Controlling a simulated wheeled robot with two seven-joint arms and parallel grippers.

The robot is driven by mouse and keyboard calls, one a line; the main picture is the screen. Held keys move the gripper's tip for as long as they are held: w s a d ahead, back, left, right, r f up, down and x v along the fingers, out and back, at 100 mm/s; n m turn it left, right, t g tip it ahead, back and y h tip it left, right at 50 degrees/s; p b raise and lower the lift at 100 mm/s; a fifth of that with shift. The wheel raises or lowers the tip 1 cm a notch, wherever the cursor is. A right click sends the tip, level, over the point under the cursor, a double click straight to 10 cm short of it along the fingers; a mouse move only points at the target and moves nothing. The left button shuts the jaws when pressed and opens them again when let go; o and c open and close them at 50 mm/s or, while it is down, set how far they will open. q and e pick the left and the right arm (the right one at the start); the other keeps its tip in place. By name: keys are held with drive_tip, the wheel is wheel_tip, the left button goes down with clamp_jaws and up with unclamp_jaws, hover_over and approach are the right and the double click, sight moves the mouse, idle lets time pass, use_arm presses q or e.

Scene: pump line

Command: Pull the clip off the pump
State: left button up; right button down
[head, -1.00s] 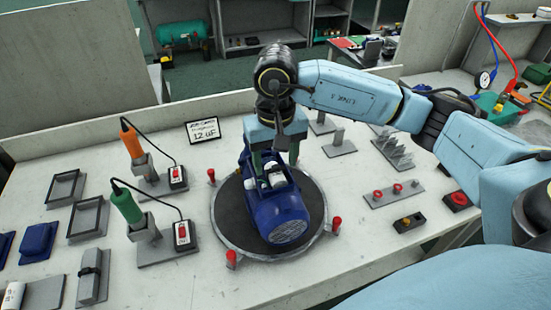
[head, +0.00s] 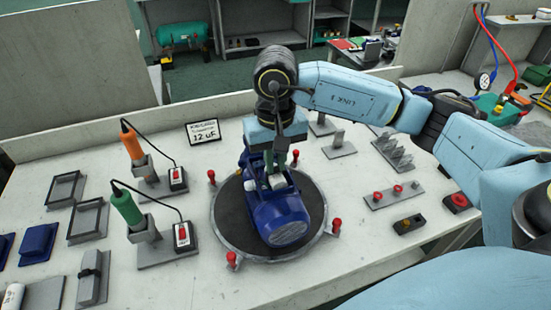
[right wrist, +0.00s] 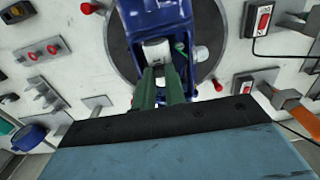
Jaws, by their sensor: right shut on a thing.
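The dark blue pump (head: 278,220) stands on a round dark turntable (head: 228,212) in the middle of the bench. It also shows in the right wrist view (right wrist: 181,8), with a pale block-shaped part (right wrist: 157,50) just beyond my fingertips. My right gripper (head: 282,158) reaches down from above onto the back of the pump. Its green fingers (right wrist: 160,72) are close together, shut on the clip, which is mostly hidden between and behind them. A small green piece (right wrist: 181,47) and a white round part (right wrist: 200,53) sit beside the fingertips. My left gripper is not in view.
Red-topped posts (head: 231,259) stand around the turntable rim. An orange-handled tool (head: 131,142) and a green-handled tool (head: 127,208) stand in holders at left, with corded switch boxes. A sign (head: 203,131) stands behind. Bare bench lies at the front.

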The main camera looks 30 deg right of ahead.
drive_tip(key=shift+r, duration=0.1)
drive_tip(key=c, duration=2)
unclamp_jaws()
clamp_jaws()
drive_tip(key=shift+r, duration=0.1)
drive_tip(key=shift+r+p, duration=0.9)
drive_tip(key=shift+r, duration=1.15)
